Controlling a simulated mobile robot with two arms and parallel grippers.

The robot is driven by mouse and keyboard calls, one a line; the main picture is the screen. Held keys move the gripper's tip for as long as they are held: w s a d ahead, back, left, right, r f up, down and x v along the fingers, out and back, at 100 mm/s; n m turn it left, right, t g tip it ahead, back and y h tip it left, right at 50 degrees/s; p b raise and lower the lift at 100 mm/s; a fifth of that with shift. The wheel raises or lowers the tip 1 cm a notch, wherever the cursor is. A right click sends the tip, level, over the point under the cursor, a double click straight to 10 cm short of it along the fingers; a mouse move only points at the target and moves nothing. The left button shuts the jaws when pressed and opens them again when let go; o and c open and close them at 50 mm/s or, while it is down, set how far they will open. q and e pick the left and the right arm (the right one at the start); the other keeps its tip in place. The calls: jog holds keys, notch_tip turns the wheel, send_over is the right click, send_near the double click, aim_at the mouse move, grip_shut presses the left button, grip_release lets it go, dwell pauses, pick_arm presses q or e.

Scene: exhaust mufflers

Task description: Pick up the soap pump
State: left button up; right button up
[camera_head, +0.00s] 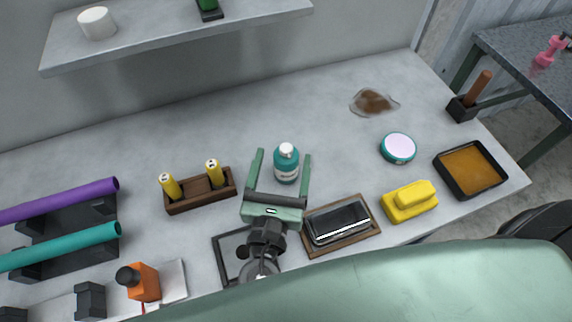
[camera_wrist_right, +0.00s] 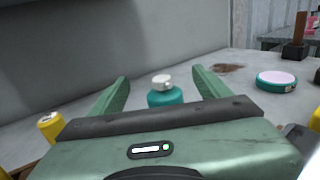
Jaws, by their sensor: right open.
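The soap pump (camera_head: 287,166) is a teal bottle with a white top, standing upright on the grey worktop. My right gripper (camera_head: 282,158) is open, with one green finger on each side of the bottle. The bottle stands between the fingers, nearer the right one in the head view, and no grip on it shows. In the right wrist view the soap pump (camera_wrist_right: 165,92) shows between the open fingers, its lower part hidden behind the gripper body. My left gripper is not in view.
A wooden holder (camera_head: 203,203) with two yellow cylinders stands left of the gripper. A framed black tray (camera_head: 341,225) lies close on the right. A yellow sponge (camera_head: 409,203), round teal tin (camera_head: 398,148) and brown spill (camera_head: 373,101) lie farther right. A shelf (camera_head: 150,45) overhangs the back.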

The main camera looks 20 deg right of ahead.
aim_at(284, 169)
notch_tip(284, 169, down, 5)
jog(key=shift+f, duration=0.15)
jog(key=shift+x, duration=0.95)
jog(key=p+x, duration=0.1)
jog(key=x, duration=0.4)
jog(key=shift+p, duration=0.3)
jog(key=shift+w+d, duration=0.2)
jog(key=shift+w, duration=0.15)
jog(key=c, duration=1.6)
